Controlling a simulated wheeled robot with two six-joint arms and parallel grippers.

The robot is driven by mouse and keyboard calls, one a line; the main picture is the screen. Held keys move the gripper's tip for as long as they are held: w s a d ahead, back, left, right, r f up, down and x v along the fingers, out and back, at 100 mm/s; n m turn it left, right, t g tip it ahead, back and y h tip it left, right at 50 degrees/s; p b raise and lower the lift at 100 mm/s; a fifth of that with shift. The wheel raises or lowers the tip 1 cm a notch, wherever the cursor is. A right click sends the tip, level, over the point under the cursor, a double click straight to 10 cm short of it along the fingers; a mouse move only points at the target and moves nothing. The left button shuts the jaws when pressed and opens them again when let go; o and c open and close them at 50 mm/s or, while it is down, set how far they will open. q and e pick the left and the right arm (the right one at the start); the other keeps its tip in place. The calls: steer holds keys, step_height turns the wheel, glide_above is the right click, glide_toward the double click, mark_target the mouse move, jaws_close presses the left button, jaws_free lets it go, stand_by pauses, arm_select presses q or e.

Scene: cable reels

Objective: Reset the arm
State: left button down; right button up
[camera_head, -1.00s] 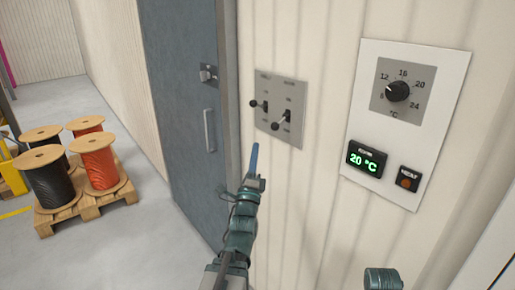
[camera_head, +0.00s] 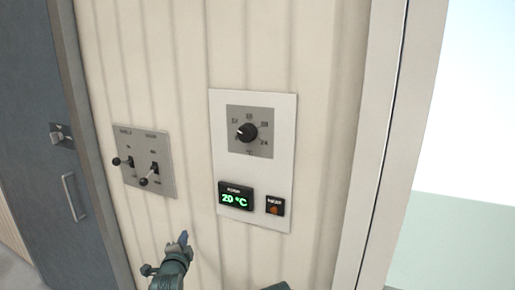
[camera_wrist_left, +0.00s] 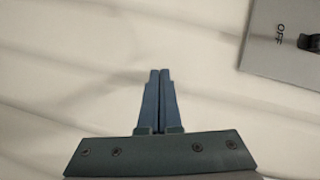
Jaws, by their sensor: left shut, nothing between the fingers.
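My left gripper (camera_head: 183,239) is at the bottom of the head view, in front of the pale ribbed wall, below the grey switch plate (camera_head: 170,182). In the left wrist view its two blue fingers (camera_wrist_left: 157,75) are together with nothing between them, and the corner of the switch plate (camera_wrist_left: 268,55) shows at the upper right. The plate carries two levers with black knobs, a left one (camera_head: 117,161) and a right one (camera_head: 144,182). My right gripper is not in view; only a small part of my other arm shows at the bottom edge.
A white panel (camera_head: 285,170) right of the switches has a black dial (camera_head: 246,132), a green display reading 20 °C (camera_head: 235,198) and a button with an orange centre (camera_head: 274,207). A blue-grey door (camera_head: 30,130) stands at left. A white frame (camera_head: 385,150) stands at right.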

arm_select(q)
steer(key=d+f+g, duration=0.1)
steer(key=d, duration=0.1)
steer(key=s+d+f+n+g+h, duration=0.1)
steer(key=d+f, duration=0.1)
steer(key=s+d+f+n+g+p, duration=0.1)
steer(key=d+f+g, duration=0.1)
steer(key=shift+s+d+f, duration=0.1)
steer(key=shift+d+f, duration=0.05)
steer(key=shift+d, duration=0.15)
steer(key=s+d+f+n+g+p, duration=0.1)
steer(key=s+d+f+n+g, duration=0.1)
steer(key=s, duration=0.5)
steer(key=s+d+f+n+g+p, duration=0.1)
steer(key=s+d+f+n+g, duration=0.1)
steer(key=s+d+g, duration=0.3)
steer(key=s+d+f+n+g+p, duration=0.2)
steer(key=s+d+f+n+g, duration=0.1)
steer(key=s, duration=0.7)
steer(key=d+g, duration=0.1)
steer(key=g, duration=0.1)
steer(key=shift+n+g+y, duration=0.3)
steer(key=shift+n+y, duration=0.1)
steer(key=c, duration=1.6)
jaws_free()
steer(key=shift+d+f, duration=0.1)
